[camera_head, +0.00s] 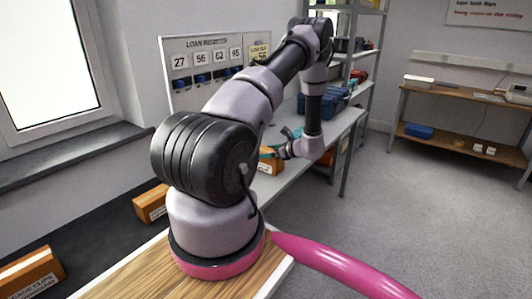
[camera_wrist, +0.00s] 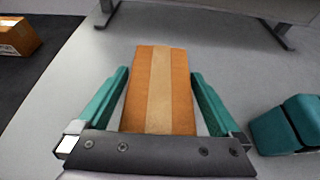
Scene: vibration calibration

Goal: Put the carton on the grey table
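An orange carton (camera_wrist: 158,95) with a tan tape strip stands on the grey table (camera_wrist: 75,85). In the wrist view it lies between the two teal fingers of my gripper (camera_wrist: 160,75), with a narrow gap showing on each side. My gripper is open around it. In the head view the carton (camera_head: 268,161) shows on the grey table (camera_head: 300,178), partly hidden by my arm. My gripper (camera_head: 281,152) is close beside it, its fingers too small to make out there.
A dark surface at the left bears two more cartons, one near the table (camera_head: 151,204) and one at the corner (camera_head: 32,272). A teal block (camera_wrist: 288,125) sits right of my gripper. A blue crate (camera_head: 312,105) is farther back. A wooden bench (camera_head: 460,148) stands across open floor.

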